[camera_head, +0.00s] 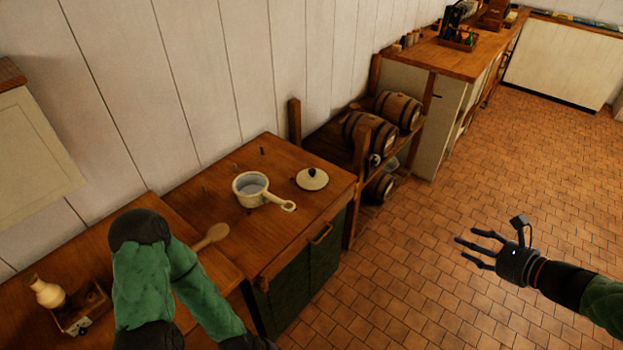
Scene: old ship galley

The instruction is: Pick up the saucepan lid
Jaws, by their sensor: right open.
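The saucepan lid (312,179) is cream with a dark knob. It lies flat on the wooden top of a green-fronted cabinet (255,235), near its right end. The cream saucepan (252,188) stands uncovered just left of it, its handle pointing right and toward me. My right gripper (477,247) is open and empty, over the tiled floor well to the right of the cabinet and apart from the lid. My left arm comes in at the lower left, bent over the counter; its gripper is not in view.
A wooden spoon (212,236) lies on the counter left of the saucepan. A small vase (47,292) and a wooden box (84,309) are at the far left. A rack with barrels (370,132) stands right of the cabinet. The tiled floor (420,220) is clear.

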